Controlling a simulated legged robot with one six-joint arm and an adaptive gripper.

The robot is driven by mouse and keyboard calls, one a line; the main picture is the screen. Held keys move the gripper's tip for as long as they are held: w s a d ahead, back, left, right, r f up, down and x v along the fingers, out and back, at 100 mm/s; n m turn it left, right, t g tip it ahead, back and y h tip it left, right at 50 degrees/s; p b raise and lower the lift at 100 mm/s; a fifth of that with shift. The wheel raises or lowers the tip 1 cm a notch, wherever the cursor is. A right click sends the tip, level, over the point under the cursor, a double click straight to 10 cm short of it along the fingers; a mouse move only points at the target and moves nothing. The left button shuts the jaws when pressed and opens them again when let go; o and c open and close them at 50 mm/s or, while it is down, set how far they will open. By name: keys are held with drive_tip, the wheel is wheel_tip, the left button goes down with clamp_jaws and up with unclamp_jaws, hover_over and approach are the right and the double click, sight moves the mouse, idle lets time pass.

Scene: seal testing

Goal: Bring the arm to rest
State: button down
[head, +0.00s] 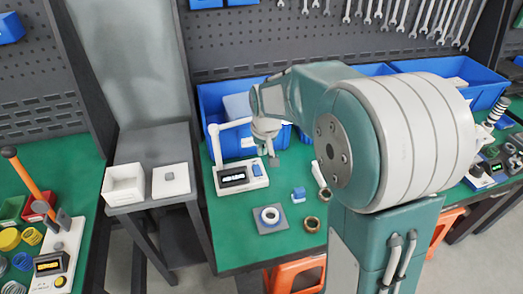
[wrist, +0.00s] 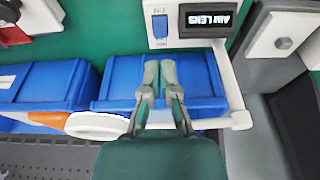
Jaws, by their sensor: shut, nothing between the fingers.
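My gripper (head: 273,160) hangs over the green bench, just right of a white testing device with a dark display (head: 233,176). In the wrist view my gripper's two grey fingers (wrist: 160,72) are together at the tips, with nothing held. Blue bins (wrist: 208,85) lie behind them in that view. The device's lit display reads "AIM LENS" (wrist: 209,18). My large teal and grey arm is bent and covers the middle right of the head view, hiding part of the bench.
Blue bins (head: 220,102) line the back of the bench. A white open box (head: 124,184) stands on the grey side stand. Orange stools are below.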

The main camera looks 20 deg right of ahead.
drive_tip(key=s+r+t, duration=0.1)
drive_tip(key=s+r, duration=0.4)
drive_tip(key=s, duration=0.7)
drive_tip(key=s+r+t, duration=0.2)
drive_tip(key=s+r, duration=0.3)
drive_tip(key=s, duration=0.8)
drive_tip(key=shift+r, duration=0.2)
